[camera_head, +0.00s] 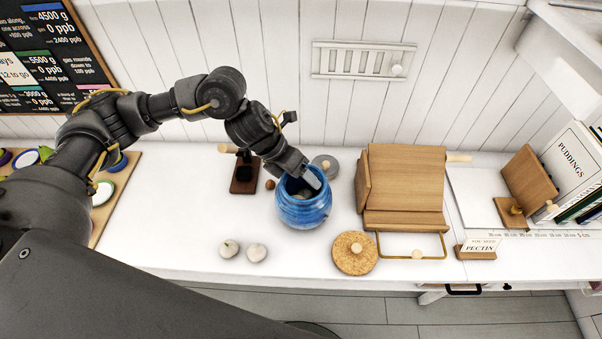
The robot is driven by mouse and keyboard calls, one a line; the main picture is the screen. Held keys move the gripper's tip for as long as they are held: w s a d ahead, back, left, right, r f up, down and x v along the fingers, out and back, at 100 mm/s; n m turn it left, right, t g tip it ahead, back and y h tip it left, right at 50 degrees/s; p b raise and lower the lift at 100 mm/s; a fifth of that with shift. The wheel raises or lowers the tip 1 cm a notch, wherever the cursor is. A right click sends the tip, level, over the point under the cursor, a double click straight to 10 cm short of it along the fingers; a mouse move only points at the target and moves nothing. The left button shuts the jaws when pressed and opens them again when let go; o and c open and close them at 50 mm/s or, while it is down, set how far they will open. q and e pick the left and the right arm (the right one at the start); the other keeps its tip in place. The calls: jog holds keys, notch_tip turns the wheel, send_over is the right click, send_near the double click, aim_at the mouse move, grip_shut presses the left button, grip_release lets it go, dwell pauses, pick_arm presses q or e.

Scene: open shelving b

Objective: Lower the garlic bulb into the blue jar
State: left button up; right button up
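The blue jar (304,212) stands upright on the white counter near the middle of the view. My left gripper (311,182) reaches down from the upper left into the jar's mouth. Its fingers are partly hidden by the rim, so I cannot tell whether they are open or shut. Something pale and greyish shows inside the mouth by the fingers, too small to make out. Two whitish garlic bulbs (229,249) (257,252) lie on the counter to the left of the jar, in front. My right gripper is not in view.
A round cork lid (354,252) lies at the jar's front right. A grey disc with a knob (325,165) lies behind it. A dark wooden stand (244,178) and a small brown ball (270,185) are to the left.

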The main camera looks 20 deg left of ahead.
pick_arm(q)
notch_tip(320, 180, up, 7)
jog(key=p, duration=0.5)
dwell(0.4)
